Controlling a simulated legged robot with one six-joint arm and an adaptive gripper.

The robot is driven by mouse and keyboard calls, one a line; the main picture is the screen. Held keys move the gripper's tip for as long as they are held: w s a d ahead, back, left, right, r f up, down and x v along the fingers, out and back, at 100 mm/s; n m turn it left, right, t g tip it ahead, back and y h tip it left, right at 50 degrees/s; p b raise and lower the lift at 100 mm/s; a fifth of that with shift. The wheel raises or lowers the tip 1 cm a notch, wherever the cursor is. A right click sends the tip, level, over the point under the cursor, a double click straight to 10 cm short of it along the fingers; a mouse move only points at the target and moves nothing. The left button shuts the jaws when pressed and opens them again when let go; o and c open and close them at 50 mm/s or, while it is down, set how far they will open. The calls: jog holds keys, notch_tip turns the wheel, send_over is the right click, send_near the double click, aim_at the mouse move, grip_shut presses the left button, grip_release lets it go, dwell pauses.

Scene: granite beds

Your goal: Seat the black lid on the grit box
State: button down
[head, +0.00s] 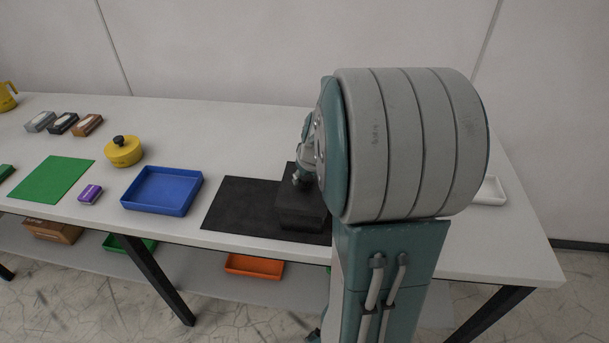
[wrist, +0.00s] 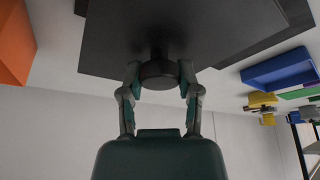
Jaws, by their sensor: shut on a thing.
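My gripper (wrist: 160,78) is shut on the round knob of the black lid (wrist: 112,42), with one finger on each side. In the wrist view, the lid is a flat dark square plate filling the top middle. In the head view, my gripper (head: 300,178) is over a dark square block (head: 300,216) on the black mat (head: 238,205). I take this block to be the grit box with the lid at its top. My arm hides its right side. I cannot tell whether the lid touches the box or is apart from it.
A blue tray (head: 160,191) stands left of the mat, with a yellow lidded pot (head: 123,151), a purple block (head: 90,194) and a green mat (head: 52,179) beyond. A white dish (head: 491,191) is at right. The wrist view shows an orange thing (wrist: 14,42) opposite the blue tray.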

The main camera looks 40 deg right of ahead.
jog(key=shift+f, duration=0.7)
dwell(0.5)
jog(key=shift+c, duration=1.1)
grip_release()
jog(key=shift+r, duration=0.1)
jog(key=v, duration=1.1)
jog(key=shift+s+r, duration=0.25)
jog(key=shift+r, duration=0.05)
jog(key=shift+a, duration=0.15)
jog(key=s+a+n, duration=0.1)
jog(key=s+a, duration=0.2)
jog(key=a, duration=0.4)
jog(key=s+a+r+t, duration=0.1)
jog(key=s+a, duration=0.2)
jog(key=a, duration=0.5)
jog(key=s+a+r+n+y, duration=0.1)
jog(key=s+a, duration=0.3)
jog(key=a, duration=0.3)
jog(key=shift+a+r+n, duration=0.25)
jog(key=shift+a+n, duration=0.05)
jog(key=shift+a, duration=0.05)
